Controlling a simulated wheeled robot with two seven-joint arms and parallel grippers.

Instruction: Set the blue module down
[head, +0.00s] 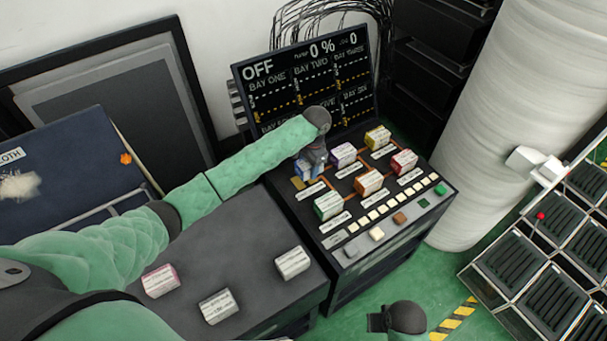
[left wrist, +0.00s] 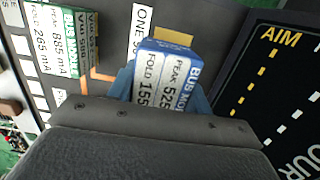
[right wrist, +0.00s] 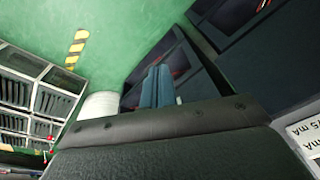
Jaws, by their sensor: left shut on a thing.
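The blue module (head: 303,170), a small box with a blue and white label, is at the left end of the sloped console (head: 350,258). My left gripper (head: 312,158) is shut on it from above. In the left wrist view the blue module (left wrist: 165,78) sits between the two blue fingers, beside a label reading ONE and an orange-yellow pad (left wrist: 173,38). I cannot tell whether its underside touches the console. My right gripper (right wrist: 157,86) is away from the console, low over the green floor, its fingers close together with nothing between them.
Green (head: 328,204), orange (head: 369,181), purple (head: 343,154), red (head: 403,162) and yellow (head: 377,138) modules stand on the console. A dark screen (head: 310,80) rises behind. Three more modules lie on the grey table (head: 245,250) at left.

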